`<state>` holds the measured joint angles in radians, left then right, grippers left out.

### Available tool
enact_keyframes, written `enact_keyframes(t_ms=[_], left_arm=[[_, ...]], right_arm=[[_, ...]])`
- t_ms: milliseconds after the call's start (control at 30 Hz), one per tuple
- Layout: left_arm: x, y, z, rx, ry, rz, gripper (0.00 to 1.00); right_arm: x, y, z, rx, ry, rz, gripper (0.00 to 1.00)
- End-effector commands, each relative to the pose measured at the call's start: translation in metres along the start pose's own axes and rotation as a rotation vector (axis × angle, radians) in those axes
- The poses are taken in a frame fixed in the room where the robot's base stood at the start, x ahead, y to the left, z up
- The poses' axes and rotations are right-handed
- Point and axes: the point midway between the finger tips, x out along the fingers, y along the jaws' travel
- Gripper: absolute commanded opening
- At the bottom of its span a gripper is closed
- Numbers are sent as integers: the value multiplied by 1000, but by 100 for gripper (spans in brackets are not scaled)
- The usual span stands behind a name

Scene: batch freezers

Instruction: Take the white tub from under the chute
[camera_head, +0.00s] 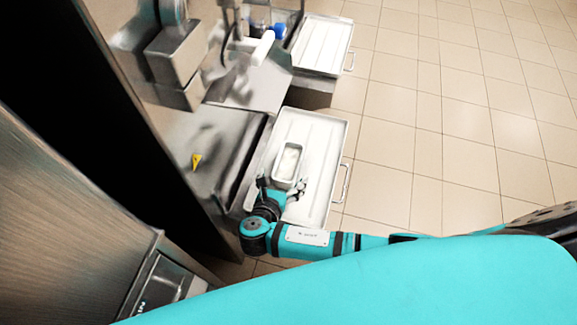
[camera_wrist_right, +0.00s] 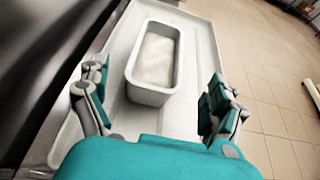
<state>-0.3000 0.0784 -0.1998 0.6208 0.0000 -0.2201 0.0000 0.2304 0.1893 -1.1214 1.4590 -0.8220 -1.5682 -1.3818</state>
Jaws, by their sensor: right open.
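The white tub (camera_head: 286,181) is a deep rectangular container with whitish contents. It stands upright on a pale tray-like shelf (camera_head: 322,150) at the front of the near machine. It also shows in the right wrist view (camera_wrist_right: 150,96). My right gripper (camera_head: 281,185) is open at the tub's near end. In the right wrist view, its fingers (camera_wrist_right: 160,88) stand wide apart, one to each side of the tub's near end, with visible gaps. The gripper holds nothing. My left gripper is not in view.
A second machine with a similar shelf (camera_head: 325,45) stands farther back. A white-handled part (camera_head: 262,48) and a blue round item (camera_head: 278,30) are near it. A yellow marker (camera_head: 196,161) is on the near machine. The tiled floor (camera_head: 440,130) to the right is clear.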

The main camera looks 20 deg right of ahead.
Motion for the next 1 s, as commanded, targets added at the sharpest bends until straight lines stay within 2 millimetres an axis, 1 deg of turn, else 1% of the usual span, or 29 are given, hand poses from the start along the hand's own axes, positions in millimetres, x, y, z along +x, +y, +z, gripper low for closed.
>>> enact_keyframes(t_ms=[33,233,400,500,600,833,1000], left_arm=[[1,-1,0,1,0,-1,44],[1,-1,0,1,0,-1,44],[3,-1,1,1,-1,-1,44],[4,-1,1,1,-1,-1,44],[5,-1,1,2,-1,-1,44],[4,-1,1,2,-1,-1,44],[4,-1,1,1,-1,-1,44]], right_arm=[[6,0,0,0,-1,0,94],[18,1,0,1,0,-1,94],[44,4,2,1,-1,-2,94],[57,4,1,0,0,-1,94],[63,4,1,1,2,0,94],[63,4,0,1,3,0,94],[63,4,0,1,2,0,72]])
